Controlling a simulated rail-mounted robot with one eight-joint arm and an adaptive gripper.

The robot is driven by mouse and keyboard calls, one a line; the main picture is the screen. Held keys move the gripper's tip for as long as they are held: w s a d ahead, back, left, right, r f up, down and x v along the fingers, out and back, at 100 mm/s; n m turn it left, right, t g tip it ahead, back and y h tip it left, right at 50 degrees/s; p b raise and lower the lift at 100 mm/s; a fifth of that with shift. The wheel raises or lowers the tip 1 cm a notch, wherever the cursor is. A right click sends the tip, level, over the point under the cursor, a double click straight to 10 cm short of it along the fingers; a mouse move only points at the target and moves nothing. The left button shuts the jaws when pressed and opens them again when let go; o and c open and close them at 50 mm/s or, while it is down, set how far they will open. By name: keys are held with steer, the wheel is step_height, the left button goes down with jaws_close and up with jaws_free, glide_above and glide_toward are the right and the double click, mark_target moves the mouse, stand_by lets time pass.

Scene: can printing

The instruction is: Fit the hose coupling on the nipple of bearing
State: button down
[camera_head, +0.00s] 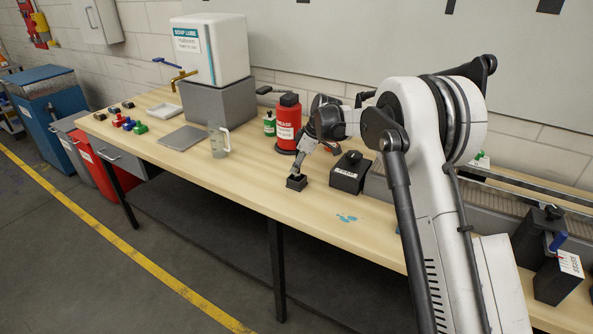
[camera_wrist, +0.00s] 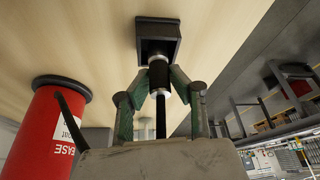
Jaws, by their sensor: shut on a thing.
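My gripper (camera_head: 298,172) points down over a small black block (camera_head: 296,183) on the table. In the wrist view its fingers (camera_wrist: 160,80) are shut on a short black and silver cylinder (camera_wrist: 159,72), which looks like the hose coupling. A thin dark rod or hose runs from it towards my palm. The coupling's far end meets the open-looking face of the black block (camera_wrist: 158,27); I cannot tell whether it sits inside. A black labelled housing (camera_head: 349,176), perhaps the bearing, stands just right of my gripper. I cannot make out a nipple on it.
A red grease canister (camera_head: 288,122) stands close behind my gripper and shows at left in the wrist view (camera_wrist: 38,125).

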step_height(320, 180, up, 3)
steer(key=shift+s+f, duration=0.1)
steer(key=s+a+r+b, duration=0.1)
steer(key=s+a+r, duration=0.55)
steer(key=s, duration=0.35)
step_height(320, 180, up, 8)
steer(key=p, duration=0.3)
steer(key=shift+d, duration=0.35)
stand_by(0.5)
steer(key=shift+f, duration=0.15)
stand_by(0.5)
